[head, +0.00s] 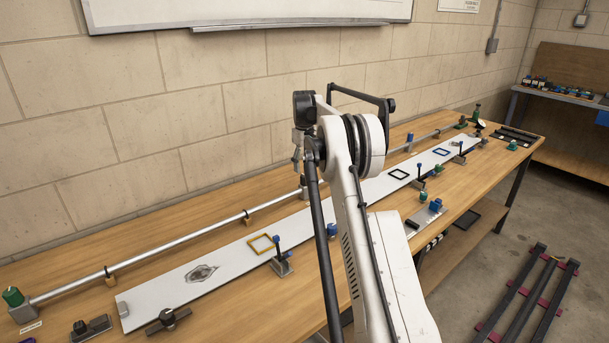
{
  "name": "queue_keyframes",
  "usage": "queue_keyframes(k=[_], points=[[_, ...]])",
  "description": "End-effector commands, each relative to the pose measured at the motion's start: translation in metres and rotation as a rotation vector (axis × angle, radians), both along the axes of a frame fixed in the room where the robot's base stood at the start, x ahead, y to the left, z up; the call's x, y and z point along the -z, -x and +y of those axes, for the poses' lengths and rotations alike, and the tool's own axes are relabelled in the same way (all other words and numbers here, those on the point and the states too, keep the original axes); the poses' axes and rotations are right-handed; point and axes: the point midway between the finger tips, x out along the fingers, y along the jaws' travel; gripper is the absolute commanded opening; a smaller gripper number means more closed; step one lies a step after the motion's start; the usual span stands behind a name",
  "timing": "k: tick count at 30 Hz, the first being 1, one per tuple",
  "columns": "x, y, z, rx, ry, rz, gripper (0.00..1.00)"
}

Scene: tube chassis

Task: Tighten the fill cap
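No part is clearly marked as the fill cap, and I cannot tell which one it is. A green cap (13,296) stands on a grey block at the left end of the long pipe. A black knob (80,327) sits on a small plate at the lower left. A black knob with side arms (167,317) is at the front edge of the white panel. My gripper (297,158) seems to hang below the dark wrist at the picture's middle, above the bench near the pipe. It is small and partly hidden by my arm, so its fingers are unclear.
A silver pipe (178,239) runs along the wooden bench behind a long white panel (225,258). Blue-topped clamps (279,254) stand along the panel's front. My white arm hides the middle of the bench. Dark rails (522,300) stand on the floor at the right.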

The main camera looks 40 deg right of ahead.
Motion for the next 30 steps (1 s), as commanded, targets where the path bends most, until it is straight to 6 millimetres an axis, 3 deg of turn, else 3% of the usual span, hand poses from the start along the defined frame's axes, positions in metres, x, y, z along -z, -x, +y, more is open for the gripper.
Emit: queue_keyframes(k=[6,12,30], points=[[-0.041,0.000,0.000,0.000,0.000,0.000,0.46],[-0.062,0.000,0.000,0.000,0.000,0.000,0.46],[-0.067,0.000,0.000,0.000,0.000,0.000,0.46]])
